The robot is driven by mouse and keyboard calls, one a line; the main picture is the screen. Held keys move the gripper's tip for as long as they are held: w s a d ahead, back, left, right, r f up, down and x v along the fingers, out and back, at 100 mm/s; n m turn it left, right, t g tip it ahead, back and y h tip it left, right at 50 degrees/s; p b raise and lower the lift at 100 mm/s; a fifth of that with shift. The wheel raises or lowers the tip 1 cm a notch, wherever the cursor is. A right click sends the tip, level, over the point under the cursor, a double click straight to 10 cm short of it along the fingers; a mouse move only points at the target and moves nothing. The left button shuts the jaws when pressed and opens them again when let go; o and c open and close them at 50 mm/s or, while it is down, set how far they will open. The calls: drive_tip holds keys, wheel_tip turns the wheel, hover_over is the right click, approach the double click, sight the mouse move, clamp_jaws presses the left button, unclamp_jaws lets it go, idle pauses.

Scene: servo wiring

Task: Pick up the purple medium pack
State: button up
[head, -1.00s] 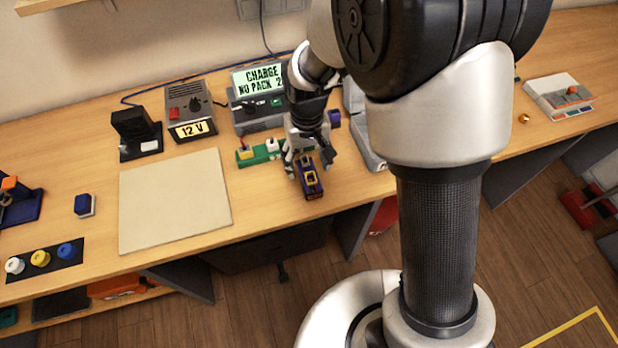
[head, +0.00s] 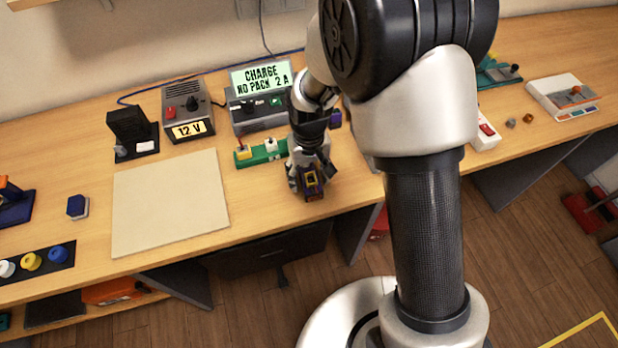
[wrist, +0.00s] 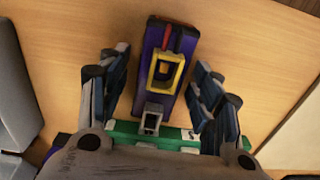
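The purple pack (wrist: 165,75), long and dark with a yellow frame and a red stripe on top, lies on the bench near its front edge. In the head view the pack (head: 311,184) is partly covered by my gripper (head: 307,172). In the wrist view my gripper (wrist: 163,82) is open, with a finger pair on each side of the pack. Wood shows between the left fingers and the pack; the right fingers are very close to it, and I cannot tell whether they touch. A grey connector block (wrist: 152,118) is at the pack's near end.
A green strip (head: 262,153) with yellow and white blocks lies just behind and left of the pack. The charger (head: 260,110) reads "CHARGE NO PACK 2 A". Another purple block (head: 335,119) stands beside it. A beige mat (head: 170,202) lies left, with bare bench between.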

clamp_jaws()
idle(0.5)
